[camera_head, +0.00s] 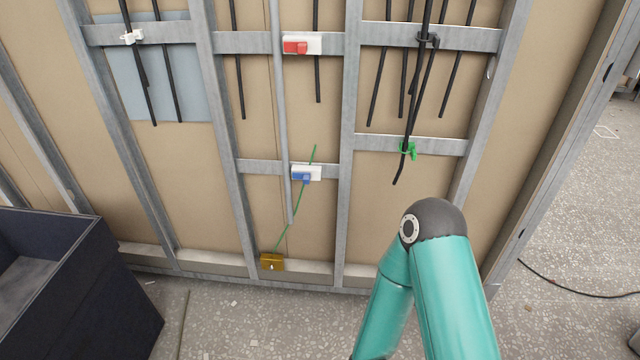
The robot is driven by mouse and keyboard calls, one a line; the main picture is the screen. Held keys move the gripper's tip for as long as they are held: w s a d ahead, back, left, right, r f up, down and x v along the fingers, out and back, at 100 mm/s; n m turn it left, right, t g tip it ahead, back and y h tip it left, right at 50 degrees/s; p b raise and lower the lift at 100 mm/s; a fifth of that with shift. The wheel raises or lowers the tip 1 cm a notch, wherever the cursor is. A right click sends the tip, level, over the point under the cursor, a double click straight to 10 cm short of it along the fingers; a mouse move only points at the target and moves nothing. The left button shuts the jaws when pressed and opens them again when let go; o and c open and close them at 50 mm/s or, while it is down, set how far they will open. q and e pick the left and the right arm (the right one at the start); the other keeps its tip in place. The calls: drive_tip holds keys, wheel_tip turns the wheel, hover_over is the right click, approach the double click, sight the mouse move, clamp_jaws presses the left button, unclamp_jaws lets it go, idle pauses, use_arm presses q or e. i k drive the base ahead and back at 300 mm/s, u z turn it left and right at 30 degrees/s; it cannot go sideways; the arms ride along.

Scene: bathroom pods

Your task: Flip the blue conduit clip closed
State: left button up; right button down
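The blue conduit clip (301,176) sits on a white base plate (314,173) on the lower metal rail, in the middle of the head view. A grey conduit (281,110) runs down the wall just left of the clip, and a green wire (298,207) passes at the clip. The clip is too small to tell whether its flap is open. One of my teal arms (453,290) shows at the lower right, apart from the wall rail. Neither gripper is in view.
A red clip (296,47) is on the upper rail. Black cables (410,100) hang at the right, with a green clip (408,150) on one. A brass-coloured box (271,262) is at the wall's foot. A dark bin (80,290) stands at lower left. A loose cable (570,292) lies on the floor.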

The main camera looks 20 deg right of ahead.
sight(305, 176)
drive_tip(key=i, duration=0.85)
drive_tip(key=u, duration=0.05)
